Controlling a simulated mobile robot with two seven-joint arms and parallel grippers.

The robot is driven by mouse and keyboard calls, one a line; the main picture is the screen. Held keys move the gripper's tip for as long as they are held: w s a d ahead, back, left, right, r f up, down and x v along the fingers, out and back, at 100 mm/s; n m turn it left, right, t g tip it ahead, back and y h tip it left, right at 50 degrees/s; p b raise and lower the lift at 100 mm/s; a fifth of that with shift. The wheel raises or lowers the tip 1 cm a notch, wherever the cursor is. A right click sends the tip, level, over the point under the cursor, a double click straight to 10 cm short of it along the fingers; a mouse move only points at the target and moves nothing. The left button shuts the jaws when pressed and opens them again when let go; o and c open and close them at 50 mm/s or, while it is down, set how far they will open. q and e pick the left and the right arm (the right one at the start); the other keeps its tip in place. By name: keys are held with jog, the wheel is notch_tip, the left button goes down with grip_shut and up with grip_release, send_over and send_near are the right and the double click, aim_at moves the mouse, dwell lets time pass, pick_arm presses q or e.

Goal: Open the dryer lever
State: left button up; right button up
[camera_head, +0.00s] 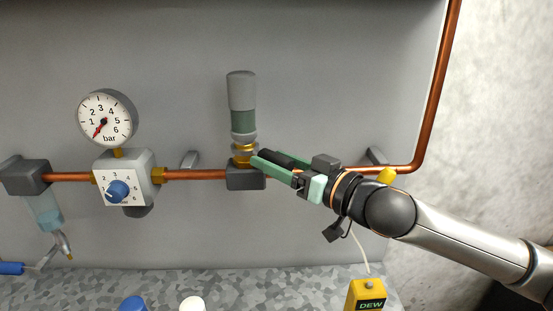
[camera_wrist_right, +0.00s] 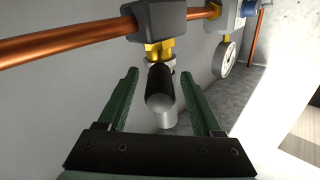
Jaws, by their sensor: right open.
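The dryer (camera_head: 242,92), a grey canister with a dark green band, stands upright on a brass fitting above a dark pipe block (camera_head: 246,177). A black lever grip (camera_wrist_right: 158,84) sticks out from the brass fitting towards the right wrist camera, with the grey canister behind it. My right gripper (camera_head: 262,157) reaches in from the right with its green fingers at the brass fitting. In the right wrist view the open fingers (camera_wrist_right: 160,74) lie on either side of the black grip, with gaps visible. In the head view the fingers mostly hide the grip. My left gripper is not in view.
A copper pipe (camera_head: 196,174) runs along the grey panel. To the left are a pressure gauge (camera_head: 105,118), a regulator with a blue knob (camera_head: 118,191) and a blue handle (camera_head: 11,268). A yellow DEW box (camera_head: 366,294) stands below. The panel above my right arm is clear.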

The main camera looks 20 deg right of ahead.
grip_shut()
dwell(0.5)
dwell(0.9)
